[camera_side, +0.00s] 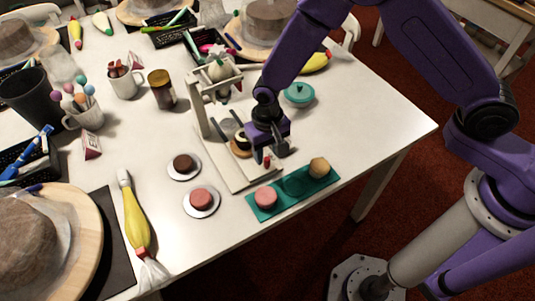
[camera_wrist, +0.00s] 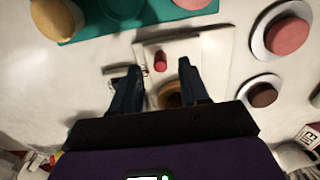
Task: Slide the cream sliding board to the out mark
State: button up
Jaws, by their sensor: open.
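The cream sliding board (camera_wrist: 186,48) lies on a cream base (camera_side: 222,158) below an upright cream frame (camera_side: 203,108). A red knob (camera_wrist: 160,62) stands at the board's near end; it also shows in the side view (camera_side: 267,161). My gripper (camera_wrist: 158,82) points down over the board with its fingers apart, one on each side of the knob's line. In the side view my gripper (camera_side: 264,150) is just above the knob, and I cannot tell whether it touches. I cannot make out the out mark.
A teal tray (camera_side: 293,187) with a pink cake and a tan cake lies close to the base's near right side. Two white saucers (camera_side: 203,213) with cakes stand to the left. A teal lidded pot (camera_side: 300,94) is behind. The table's right part is clear.

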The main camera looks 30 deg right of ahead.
jog(key=shift+r, duration=2.2)
jog(key=shift+r, duration=0.1)
jog(key=s+d+r+n, duration=0.6)
jog(key=s+d+r, duration=0.4)
jog(key=r, duration=0.2)
jog(key=s+d+r+n, duration=0.2)
jog(key=s+d+n, duration=0.1)
jog(key=s+d, duration=0.3)
jog(key=s+d+r+n, duration=0.3)
jog(key=s+d, duration=0.4)
jog(key=s, duration=0.1)
jog(key=shift+s+d+n, duration=0.2)
jog(key=shift+s+n, duration=0.1)
